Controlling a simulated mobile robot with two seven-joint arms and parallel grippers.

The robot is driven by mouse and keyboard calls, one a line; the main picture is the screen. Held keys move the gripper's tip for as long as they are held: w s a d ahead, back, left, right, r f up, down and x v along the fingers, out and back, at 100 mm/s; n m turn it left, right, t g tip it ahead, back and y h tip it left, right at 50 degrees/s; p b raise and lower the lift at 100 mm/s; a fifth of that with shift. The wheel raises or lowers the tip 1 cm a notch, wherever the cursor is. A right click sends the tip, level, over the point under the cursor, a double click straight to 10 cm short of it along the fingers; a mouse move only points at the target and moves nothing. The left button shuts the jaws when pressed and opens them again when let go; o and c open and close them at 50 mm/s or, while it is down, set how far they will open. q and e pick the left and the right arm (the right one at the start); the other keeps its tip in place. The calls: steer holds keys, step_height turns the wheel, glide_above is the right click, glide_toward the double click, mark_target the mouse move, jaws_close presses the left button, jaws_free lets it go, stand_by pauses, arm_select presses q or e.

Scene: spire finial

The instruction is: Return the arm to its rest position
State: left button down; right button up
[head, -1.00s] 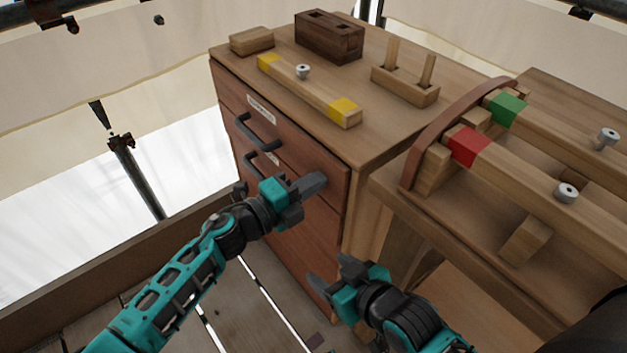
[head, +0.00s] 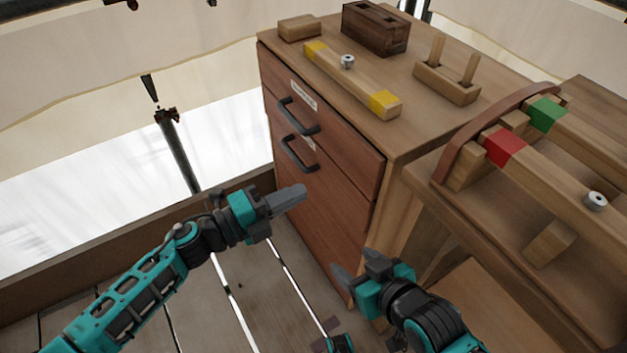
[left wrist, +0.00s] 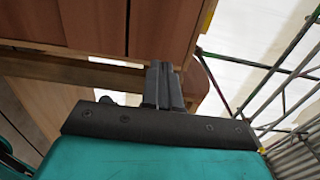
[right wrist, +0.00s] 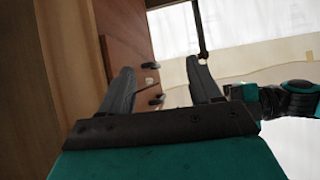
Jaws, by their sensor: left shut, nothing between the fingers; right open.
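My left gripper (head: 290,198) is shut and empty, held in the air in front of the wooden drawer cabinet (head: 335,205), left of its lower drawers. Its closed fingers also show in the left wrist view (left wrist: 163,85). My right gripper (head: 357,264) is open and empty, low in front of the cabinet's right corner. In the right wrist view its two fingers (right wrist: 163,88) stand apart with nothing between them. Neither gripper touches a drawer handle. The drawers look closed, with two dark handles, an upper one (head: 297,117) and a lower one (head: 298,154).
On the cabinet top are a yellow-ended bar (head: 350,80), a dark slotted block (head: 375,28), a small wood block (head: 300,28) and a two-peg holder (head: 446,82). A bench at right holds red-banded (head: 505,148) and green-banded (head: 547,114) beams. Open plank floor lies lower left.

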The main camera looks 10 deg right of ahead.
arm_select(q)
steer(key=shift+s+a, duration=0.1)
steer(key=shift+a, duration=0.35)
arm_select(e)
steer(key=shift+w+r, duration=0.2)
arm_select(q)
steer(key=a+r+n+t+y+p, duration=0.4)
steer(key=a+n+t+y+p, duration=0.3)
steer(key=n, duration=0.8)
arm_select(e)
step_height(320, 180, up, 7)
steer(key=s+d+p, duration=0.1)
steer(key=d+p, duration=0.2)
steer(key=p, duration=0.1)
steer(key=shift+s+h, duration=0.3)
steer(key=shift+h, duration=0.1)
arm_select(q)
steer(key=s+a+f+n+g+y, duration=0.1)
steer(key=s+a+f+n+y, duration=0.1)
steer(key=s+a+n+y, duration=0.2)
steer(key=s+a+f+n+y, duration=0.3)
steer(key=s+a+n+y, duration=0.1)
steer(key=s+a+n, duration=0.5)
steer(key=shift+a+n+g, duration=0.4)
steer(key=shift+a+n, duration=0.5)
steer(key=shift+a, duration=0.35)
arm_select(e)
steer(key=shift+f, duration=0.15)
steer(key=shift+c, duration=0.4)
